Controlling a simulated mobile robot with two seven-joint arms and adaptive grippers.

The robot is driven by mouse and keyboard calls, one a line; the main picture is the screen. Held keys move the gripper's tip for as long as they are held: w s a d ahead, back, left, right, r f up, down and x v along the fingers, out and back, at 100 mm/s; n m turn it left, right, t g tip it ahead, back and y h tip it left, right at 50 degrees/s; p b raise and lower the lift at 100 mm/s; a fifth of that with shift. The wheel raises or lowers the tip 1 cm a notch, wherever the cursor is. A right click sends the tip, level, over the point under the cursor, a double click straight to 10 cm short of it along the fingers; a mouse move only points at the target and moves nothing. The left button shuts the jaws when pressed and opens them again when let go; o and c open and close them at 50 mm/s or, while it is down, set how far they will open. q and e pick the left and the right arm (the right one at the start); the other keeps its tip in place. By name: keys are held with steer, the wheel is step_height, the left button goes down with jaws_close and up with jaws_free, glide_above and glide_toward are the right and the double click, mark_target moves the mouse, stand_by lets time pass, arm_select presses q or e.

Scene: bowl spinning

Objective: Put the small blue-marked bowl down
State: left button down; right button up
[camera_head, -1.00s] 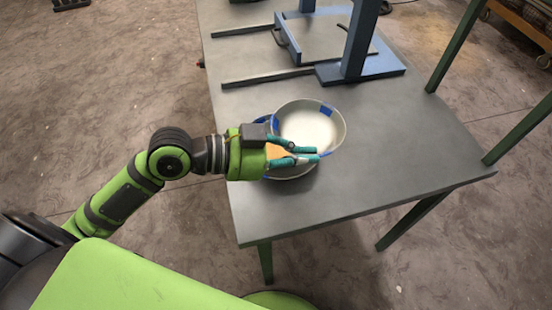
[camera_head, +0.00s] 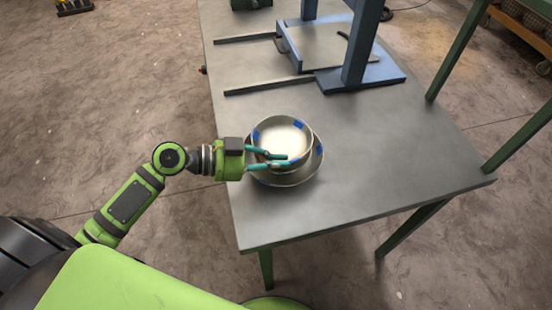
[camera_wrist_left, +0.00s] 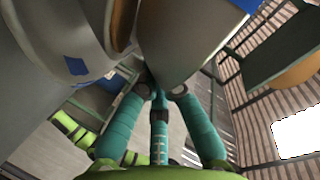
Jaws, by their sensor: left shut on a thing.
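The small blue-marked bowl (camera_head: 283,137) is pale inside with blue patches along its rim. It looks nearly level and sits over or inside a larger blue-marked bowl (camera_head: 316,168) on the grey table. Whether the two bowls touch is not clear. My left gripper (camera_head: 282,160) comes in from the left, with its teal fingers shut on the near side of the small bowl's rim. The left wrist view shows the fingers (camera_wrist_left: 158,95) close up against a grey bowl wall. My right gripper is not in view.
A blue metal frame (camera_head: 357,50) stands at the back of the grey table (camera_head: 400,155). Dark rails (camera_head: 268,84) lie at the back left. The table is clear to the right of the bowls. Its left edge runs close beside them.

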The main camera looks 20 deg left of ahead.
arm_select(q)
steer(key=shift+f+b, duration=0.35)
steer(key=shift+b, duration=0.25)
steer(key=c, duration=1.4)
jaws_free()
steer(key=shift+r, duration=0.1)
